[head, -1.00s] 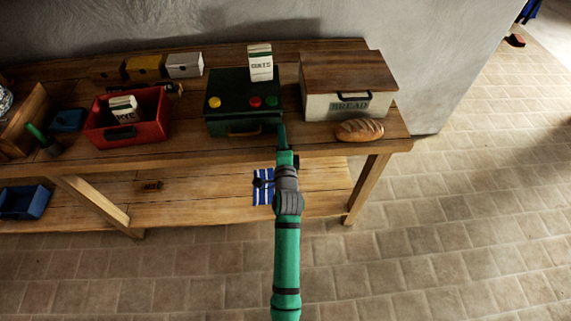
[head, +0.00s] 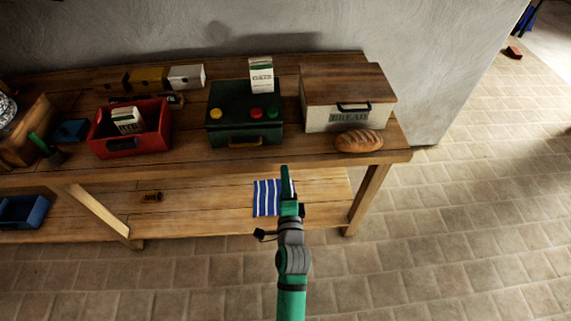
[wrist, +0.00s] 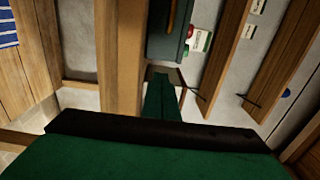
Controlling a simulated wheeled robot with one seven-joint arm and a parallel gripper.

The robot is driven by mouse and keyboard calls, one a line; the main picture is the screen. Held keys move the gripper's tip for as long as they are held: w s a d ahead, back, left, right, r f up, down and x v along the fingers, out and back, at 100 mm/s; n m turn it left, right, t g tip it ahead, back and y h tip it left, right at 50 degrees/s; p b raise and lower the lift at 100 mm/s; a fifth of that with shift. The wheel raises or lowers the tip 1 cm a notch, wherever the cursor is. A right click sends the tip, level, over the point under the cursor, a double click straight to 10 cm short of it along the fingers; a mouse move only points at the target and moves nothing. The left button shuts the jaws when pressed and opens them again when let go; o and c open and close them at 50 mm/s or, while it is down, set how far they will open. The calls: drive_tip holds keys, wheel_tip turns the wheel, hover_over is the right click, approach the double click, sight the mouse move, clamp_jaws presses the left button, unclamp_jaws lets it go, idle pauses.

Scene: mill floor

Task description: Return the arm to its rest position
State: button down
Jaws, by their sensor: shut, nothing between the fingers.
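My gripper (head: 286,182) is at the end of my green arm, in front of the wooden workbench and below the front edge of its top in the head view. It appears over the striped cloth on the lower shelf. The fingers are together with nothing between them. In the wrist view my gripper (wrist: 160,97) points toward the bench, with the dark green box (wrist: 168,40) beyond it and apart from it.
The workbench (head: 200,160) carries a red crate (head: 150,145), the green box with coloured knobs, a bread box (head: 320,118) and a loaf (head: 358,141). A blue striped cloth (head: 266,199) lies on the lower shelf.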

drive_tip(key=shift+s+d, duration=0.1)
drive_tip(key=shift+s, duration=0.65)
drive_tip(key=s+d+f+n+g+h, duration=0.15)
drive_tip(key=s+n, duration=0.25)
drive_tip(key=s, duration=0.5)
drive_tip(key=s+d+f+n, duration=0.2)
drive_tip(key=s+n, duration=0.1)
drive_tip(key=s, duration=0.7)
drive_tip(key=s+d+f+n+h, duration=0.15)
drive_tip(key=s+n, duration=0.25)
drive_tip(key=s, duration=0.5)
drive_tip(key=s+r+n, duration=0.2)
drive_tip(key=s+n, duration=0.3)
drive_tip(key=s, duration=0.4)
drive_tip(key=shift+a+r+g, duration=0.4)
drive_tip(key=shift+g, duration=0.05)
